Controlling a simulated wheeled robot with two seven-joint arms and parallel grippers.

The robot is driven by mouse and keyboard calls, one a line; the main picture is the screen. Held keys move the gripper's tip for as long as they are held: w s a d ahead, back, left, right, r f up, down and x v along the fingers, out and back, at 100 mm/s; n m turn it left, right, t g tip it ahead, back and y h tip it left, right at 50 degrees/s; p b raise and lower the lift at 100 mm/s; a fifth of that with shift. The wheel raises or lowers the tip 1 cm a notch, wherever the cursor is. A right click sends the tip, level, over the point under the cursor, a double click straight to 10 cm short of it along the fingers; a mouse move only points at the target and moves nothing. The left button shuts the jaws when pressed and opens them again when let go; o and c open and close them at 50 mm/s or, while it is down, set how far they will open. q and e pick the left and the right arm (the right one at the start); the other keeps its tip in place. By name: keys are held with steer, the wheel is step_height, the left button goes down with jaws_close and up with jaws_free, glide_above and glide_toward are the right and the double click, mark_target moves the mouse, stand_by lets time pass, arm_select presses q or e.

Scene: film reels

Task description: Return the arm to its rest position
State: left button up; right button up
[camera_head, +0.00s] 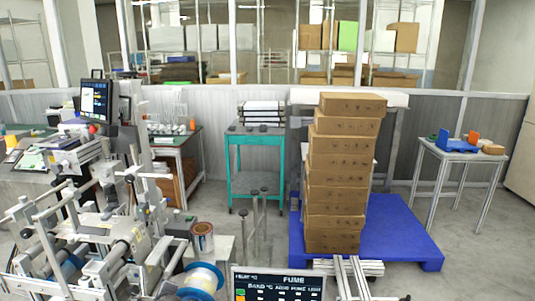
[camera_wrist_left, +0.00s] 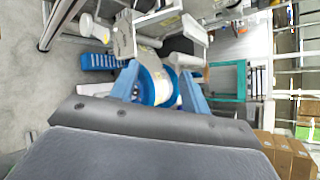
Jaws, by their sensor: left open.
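My left gripper (camera_wrist_left: 158,72) shows in the left wrist view as two blue fingers spread apart, open. A white reel with a blue rim (camera_wrist_left: 149,88) appears between the fingers; the picture does not settle how far away it is, and the grey wrist housing covers the view below. In the head view a reel with a blue and pale rim (camera_head: 201,281) sits at the bottom, with a brown film roll (camera_head: 202,238) just behind it. Neither arm shows in the head view, and my right gripper is in neither view.
A roller machine (camera_head: 110,250) fills the lower left. A screen (camera_head: 280,284) stands at the bottom centre. A tall stack of cardboard boxes (camera_head: 338,175) stands on a blue pallet (camera_head: 400,238). A teal cart (camera_head: 255,160) and a small table (camera_head: 462,156) stand behind. Floor at the right is clear.

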arm_select(q)
steer(key=s+d+f+n+g+h, duration=0.2)
steer(key=s+d+f+n, duration=0.3)
steer(key=s, duration=0.6)
steer(key=s+d+n+g+h, duration=0.2)
steer(key=s+d+n, duration=0.15)
steer(key=s, duration=0.65)
steer(key=s+d+n+g+h, duration=0.1)
steer(key=s+d+n, duration=0.3)
steer(key=s, duration=0.7)
steer(key=s+d+n+g+h, duration=0.2)
steer(key=s+n, duration=0.3)
steer(key=s, duration=0.5)
steer(key=s+d+f+g, duration=0.1)
steer(key=d+f, duration=0.1)
steer(key=f, duration=1.1)
steer(key=s+d+f, duration=0.1)
steer(key=d+f, duration=0.2)
steer(key=f, duration=1.1)
steer(key=shift+s+g+h, duration=0.3)
steer(key=shift+s+g, duration=0.05)
steer(key=shift+g, duration=0.05)
steer(key=shift+d+r+m, duration=0.1)
steer(key=shift+m, duration=0.15)
steer(key=shift+s, duration=0.1)
